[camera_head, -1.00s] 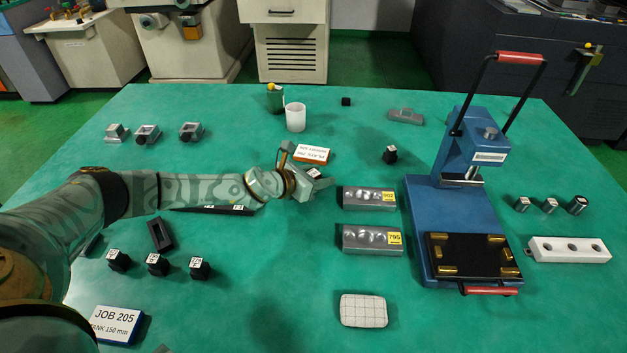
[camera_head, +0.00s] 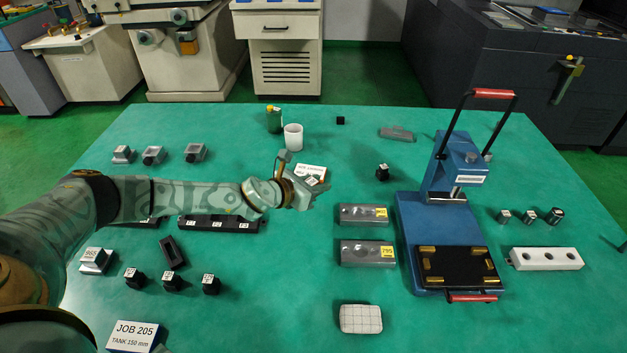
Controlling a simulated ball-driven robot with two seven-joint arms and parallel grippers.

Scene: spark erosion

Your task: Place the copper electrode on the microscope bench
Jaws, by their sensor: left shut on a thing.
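My left gripper (camera_head: 318,189) reaches in from the left over the middle of the table. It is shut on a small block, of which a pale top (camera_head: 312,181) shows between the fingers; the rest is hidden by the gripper. I cannot tell from its colour whether it is the copper electrode. No microscope can be made out, so I cannot tell which surface is the microscope bench. My right gripper is not in view.
The green table (camera_head: 270,310) holds a blue press (camera_head: 408,225), two grey blocks with yellow labels (camera_head: 365,253), a white holed rack (camera_head: 545,259), a white cup (camera_head: 293,137) and several black blocks (camera_head: 172,283). Machines stand behind. The front middle is mostly clear.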

